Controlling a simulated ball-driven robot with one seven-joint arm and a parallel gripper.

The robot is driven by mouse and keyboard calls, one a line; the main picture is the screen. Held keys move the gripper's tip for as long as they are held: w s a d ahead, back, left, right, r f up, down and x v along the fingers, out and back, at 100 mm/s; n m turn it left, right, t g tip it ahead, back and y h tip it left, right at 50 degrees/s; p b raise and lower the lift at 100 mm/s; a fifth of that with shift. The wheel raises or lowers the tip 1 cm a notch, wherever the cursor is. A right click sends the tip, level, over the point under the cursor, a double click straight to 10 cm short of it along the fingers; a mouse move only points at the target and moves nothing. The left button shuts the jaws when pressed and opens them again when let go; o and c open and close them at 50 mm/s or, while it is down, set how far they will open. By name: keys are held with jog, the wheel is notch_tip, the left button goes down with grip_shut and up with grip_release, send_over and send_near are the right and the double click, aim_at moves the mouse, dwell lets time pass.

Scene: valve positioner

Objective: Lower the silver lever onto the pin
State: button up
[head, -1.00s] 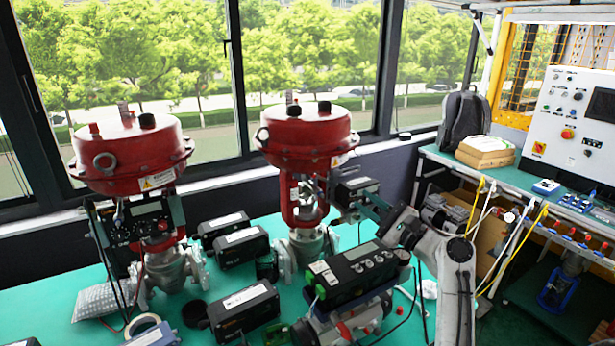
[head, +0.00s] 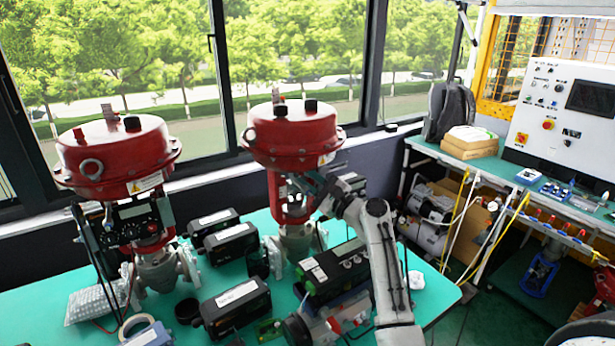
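The silver lever and its pin are too small and too covered to make out in the head view. The right red valve actuator (head: 292,138) stands on its yoke and grey valve body (head: 296,240). My gripper (head: 314,186) is at the yoke, just below the red dome and beside that box. Its fingers are small and dark against the yoke, so I cannot tell whether they are open or shut, or touch anything.
A second red actuator (head: 118,155) with a positioner stands at left. Several black instruments (head: 235,305) lie on the green table (head: 435,292), with a larger green-sided controller (head: 335,268) in front of the right valve. A bench with a control panel (head: 570,110) is at right.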

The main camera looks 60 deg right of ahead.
jog(key=shift+w+r, duration=0.1)
jog(key=shift+w, duration=0.2)
jog(key=shift+c, duration=0.5)
grip_shut()
